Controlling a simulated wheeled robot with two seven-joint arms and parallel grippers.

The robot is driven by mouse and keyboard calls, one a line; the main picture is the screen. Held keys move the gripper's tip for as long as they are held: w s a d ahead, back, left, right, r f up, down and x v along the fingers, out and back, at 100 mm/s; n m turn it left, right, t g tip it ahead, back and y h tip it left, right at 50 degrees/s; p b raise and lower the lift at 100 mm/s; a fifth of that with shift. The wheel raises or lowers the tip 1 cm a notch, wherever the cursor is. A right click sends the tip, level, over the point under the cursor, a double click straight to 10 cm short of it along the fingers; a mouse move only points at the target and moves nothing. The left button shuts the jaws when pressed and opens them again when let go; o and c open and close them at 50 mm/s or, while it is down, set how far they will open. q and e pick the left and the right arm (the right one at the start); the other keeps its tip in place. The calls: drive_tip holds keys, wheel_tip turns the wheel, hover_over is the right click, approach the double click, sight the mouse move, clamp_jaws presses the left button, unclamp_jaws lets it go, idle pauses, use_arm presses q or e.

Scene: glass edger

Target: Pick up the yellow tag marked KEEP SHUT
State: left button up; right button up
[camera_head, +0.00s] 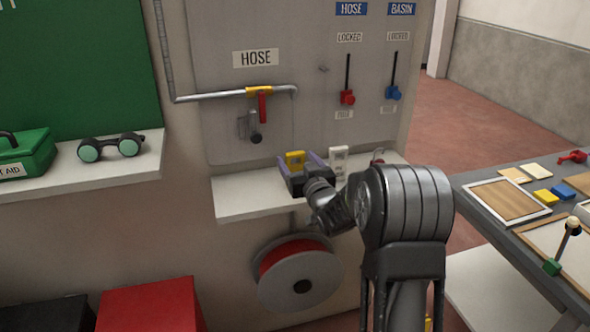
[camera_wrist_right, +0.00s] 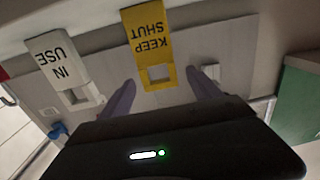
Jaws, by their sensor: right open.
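The yellow tag marked KEEP SHUT (camera_wrist_right: 149,45) has a square hole and shows upside down in the right wrist view. In the head view the yellow tag (camera_head: 295,159) stands over the white shelf (camera_head: 243,199), its lower part hidden by my gripper. My right gripper (camera_head: 301,163) is open, with its two purple fingers to either side of the tag. In the right wrist view the fingers of my right gripper (camera_wrist_right: 161,92) point toward the tag, with gaps on both sides. My left gripper is not in view.
A white IN USE tag (camera_wrist_right: 61,66) is close beside the yellow one; it also shows in the head view (camera_head: 338,162). Above the shelf are a pipe with a red-handled valve (camera_head: 262,106) and a panel with sliding levers. A hose reel (camera_head: 299,274) hangs below.

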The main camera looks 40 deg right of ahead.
idle(0.6)
drive_tip(key=c, duration=1.4)
drive_tip(key=shift+r, duration=0.1)
drive_tip(key=shift+c, duration=0.2)
wheel_tip(320, 180, up, 10)
drive_tip(key=b, duration=0.1)
